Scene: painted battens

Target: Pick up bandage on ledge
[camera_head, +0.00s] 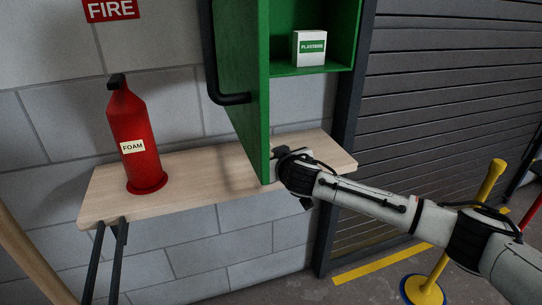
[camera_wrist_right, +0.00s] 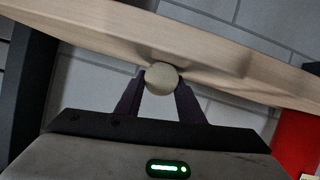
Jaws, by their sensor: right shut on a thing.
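The bandage (camera_wrist_right: 162,77) shows in the right wrist view as a round, pale beige roll. My right gripper (camera_wrist_right: 161,82) is shut on it, with a dark finger on each side. The wooden ledge (camera_head: 198,168) runs along the block wall in the head view and also shows behind the bandage in the right wrist view (camera_wrist_right: 235,62). I cannot tell whether the bandage touches it. In the head view, my right gripper (camera_head: 284,156) is at the ledge's right part, beside the green door's lower edge, and the bandage is hidden. My left gripper is not in view.
A red extinguisher (camera_head: 131,130) stands on the ledge's left part. A green cabinet (camera_head: 309,72) with its door (camera_head: 241,80) open holds a white plaster box (camera_head: 309,48). A yellow post (camera_head: 462,228) stands at right. The ledge's middle is clear.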

